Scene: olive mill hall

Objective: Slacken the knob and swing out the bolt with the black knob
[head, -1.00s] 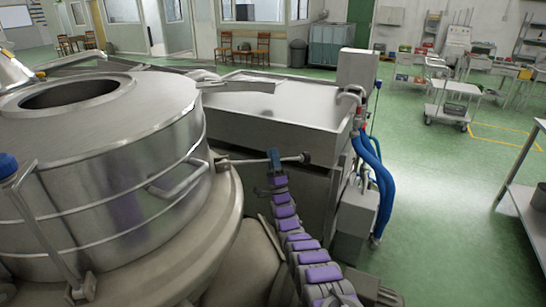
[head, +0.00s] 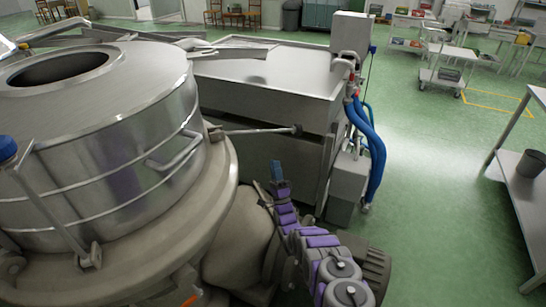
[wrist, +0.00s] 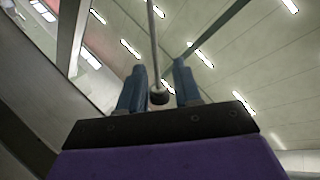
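The black knob (head: 297,129) sits on the free end of a thin bolt (head: 255,131) that sticks out to the right from the side of the round steel vessel (head: 120,195). My gripper (head: 277,170) is below and slightly left of the knob in the head view, pointing up. In the wrist view the black knob (wrist: 159,97) shows in line with the gap between the two blue fingers of my gripper (wrist: 158,66), with the bolt (wrist: 152,40) running up from it. The fingers are apart and appear empty. The bolt's inner end is hard to make out.
A second bolt with a blue knob (head: 8,149) stands at the vessel's left. A long steel trough (head: 265,75) lies behind the bolt. Blue hoses (head: 372,150) hang at its right end. Green floor (head: 440,190) is clear on the right, before a steel table (head: 530,160).

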